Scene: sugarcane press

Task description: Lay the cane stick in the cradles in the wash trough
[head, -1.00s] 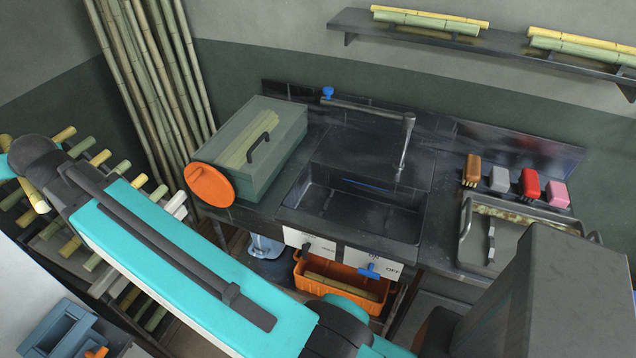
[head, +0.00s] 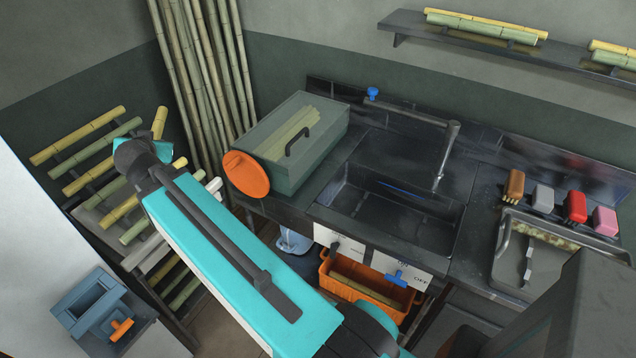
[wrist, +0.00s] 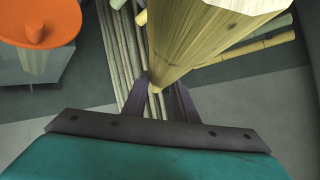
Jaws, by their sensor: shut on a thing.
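The cane stick (wrist: 200,35) is pale yellow. In the wrist view it stands between the two dark fingers of my gripper (wrist: 160,88), which is shut on it. Its cut end faces the wrist camera, at the top of the picture. In the head view a short yellow length of cane (head: 159,122) shows beside the end of my arm, apparently the held stick; my fingers are hidden there. The wash trough (head: 395,216) is the dark sunken basin under the tap, well to the right of my gripper.
A rack with several canes (head: 88,137) stands at the left, close to my gripper. A green box with an orange disc (head: 246,174) stands left of the trough. A tap (head: 446,155) overhangs the trough. A tray (head: 510,275) and several brushes lie to the right.

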